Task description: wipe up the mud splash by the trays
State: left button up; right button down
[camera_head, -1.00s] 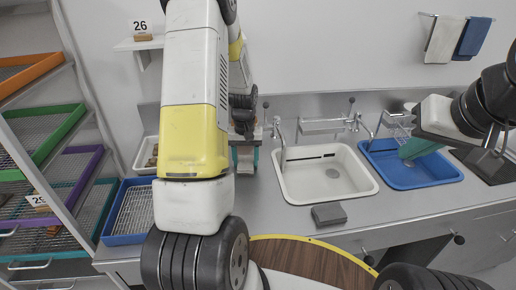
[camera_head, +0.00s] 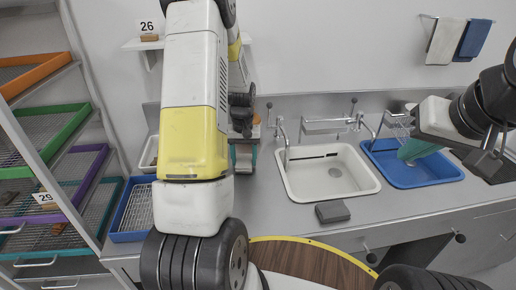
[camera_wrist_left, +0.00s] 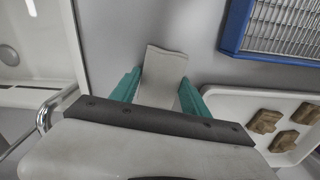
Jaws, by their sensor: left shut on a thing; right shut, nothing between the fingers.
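My left gripper (camera_head: 244,158) is over the counter between the blue-rimmed tray (camera_head: 119,237) and the white sink. Its teal fingers are shut on a pale grey-beige cloth (camera_wrist_left: 163,76), which sticks out past the fingertips in the left wrist view. The cloth seems close to the counter; contact cannot be told. A white tray (camera_wrist_left: 216,92) with several brown sherds (camera_wrist_left: 264,121) is right of the gripper in that view, and the blue tray (camera_wrist_left: 232,28) is at upper right. I see no mud splash; my arm hides part of the counter. My right gripper (camera_head: 418,148) is shut and empty over the blue basin.
The white sink (camera_head: 293,184) and blue basin (camera_head: 440,178) are set in the counter, with taps behind. A dark grey block (camera_head: 332,211) lies before the sink. A rack of coloured trays (camera_head: 75,165) stands at left. Bare counter (camera_head: 265,205) lies left of the sink.

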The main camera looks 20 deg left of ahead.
pick_arm(q)
notch_tip(320, 180, up, 2)
jog(key=shift+w+d+r, duration=0.1)
jog(key=shift+w+d, duration=0.05)
jog(key=shift+r, duration=2.7)
